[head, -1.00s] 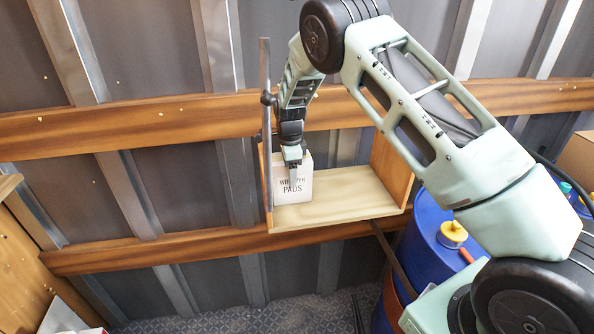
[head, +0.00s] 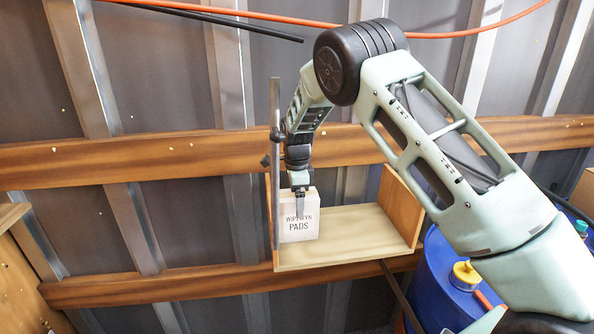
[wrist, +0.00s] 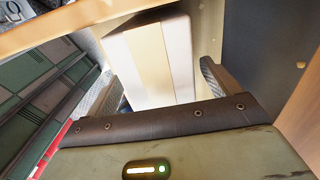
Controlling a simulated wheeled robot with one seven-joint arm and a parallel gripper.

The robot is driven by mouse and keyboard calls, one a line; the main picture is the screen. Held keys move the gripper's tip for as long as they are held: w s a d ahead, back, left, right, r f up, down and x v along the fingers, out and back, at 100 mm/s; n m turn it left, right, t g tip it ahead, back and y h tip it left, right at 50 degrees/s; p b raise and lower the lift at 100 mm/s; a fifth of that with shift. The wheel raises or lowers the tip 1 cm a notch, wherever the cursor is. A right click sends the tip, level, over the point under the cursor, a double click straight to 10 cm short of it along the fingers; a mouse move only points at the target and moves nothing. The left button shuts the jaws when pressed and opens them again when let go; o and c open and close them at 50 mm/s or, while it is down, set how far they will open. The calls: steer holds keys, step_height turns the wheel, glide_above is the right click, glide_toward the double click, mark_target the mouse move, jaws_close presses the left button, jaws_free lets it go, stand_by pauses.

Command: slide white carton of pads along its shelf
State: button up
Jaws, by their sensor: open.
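The white carton of pads (head: 300,222) stands upright at the left end of a wooden shelf (head: 355,243), close to the shelf's left side. Its printed front faces the head camera. My gripper (head: 300,203) points down at the carton, and a finger overlaps its upper front in the head view. The gripper is open. In the wrist view the carton (wrist: 148,62) lies just beyond the gripper body, with a finger (wrist: 212,80) to its right. I cannot tell whether a finger touches the carton.
An upright metal bar (head: 275,160) stands at the shelf's left front, close to my gripper. The right shelf side is an orange-brown panel (head: 402,208). The shelf floor right of the carton is clear. A blue drum (head: 445,280) stands at lower right.

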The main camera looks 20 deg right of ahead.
step_height(320, 180, up, 14)
steer(key=b, duration=0.3)
